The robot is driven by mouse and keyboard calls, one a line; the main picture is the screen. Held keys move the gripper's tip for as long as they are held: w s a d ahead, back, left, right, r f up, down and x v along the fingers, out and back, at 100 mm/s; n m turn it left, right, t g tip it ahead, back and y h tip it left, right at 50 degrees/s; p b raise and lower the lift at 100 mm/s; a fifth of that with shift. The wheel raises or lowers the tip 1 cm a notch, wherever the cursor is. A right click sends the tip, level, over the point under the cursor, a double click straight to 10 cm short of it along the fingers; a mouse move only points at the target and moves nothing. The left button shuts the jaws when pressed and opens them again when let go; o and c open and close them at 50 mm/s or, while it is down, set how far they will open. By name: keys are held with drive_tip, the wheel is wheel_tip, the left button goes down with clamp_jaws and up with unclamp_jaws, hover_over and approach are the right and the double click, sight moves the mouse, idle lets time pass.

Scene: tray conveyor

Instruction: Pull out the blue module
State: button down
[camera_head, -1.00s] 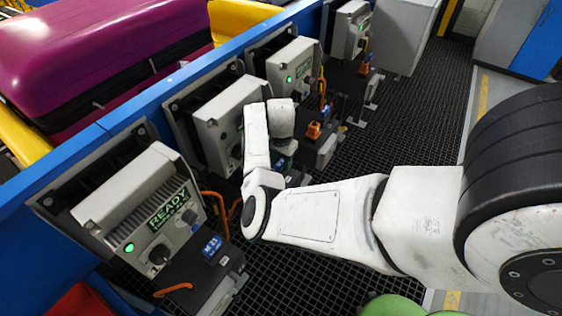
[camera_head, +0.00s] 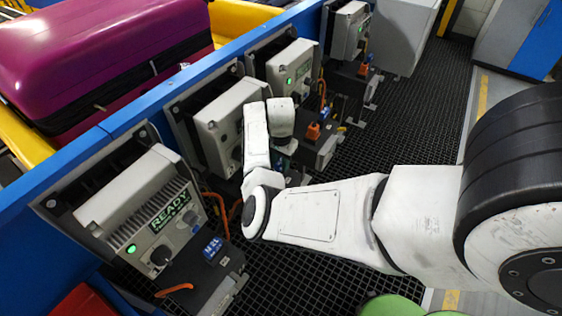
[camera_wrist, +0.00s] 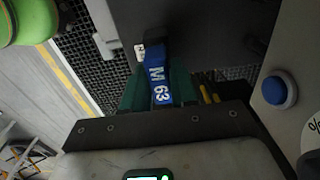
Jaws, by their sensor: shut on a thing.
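The blue module (camera_wrist: 159,82), marked "M 63", sits between the green fingers of my gripper (camera_wrist: 158,92) in the wrist view. The fingers are shut on it, one on each side. Its far end meets a dark housing (camera_wrist: 200,35); I cannot tell how deep it sits. In the head view my wrist hides most of the gripper and the module, beside the second grey drive unit (camera_head: 228,122).
The nearest drive unit (camera_head: 140,200) shows "READY" and a green lamp, with another blue plug (camera_head: 213,248) below. More units stand farther along the blue rail (camera_head: 105,130). A blue button (camera_wrist: 279,90) is right in the wrist view. Grating floor (camera_head: 400,130) is open beside my arm.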

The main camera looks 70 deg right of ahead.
drive_tip(key=shift+r+p, duration=1.95)
drive_tip(key=shift+r, duration=0.25)
drive_tip(key=shift+r+p, duration=1.9)
drive_tip(key=shift+r, duration=0.05)
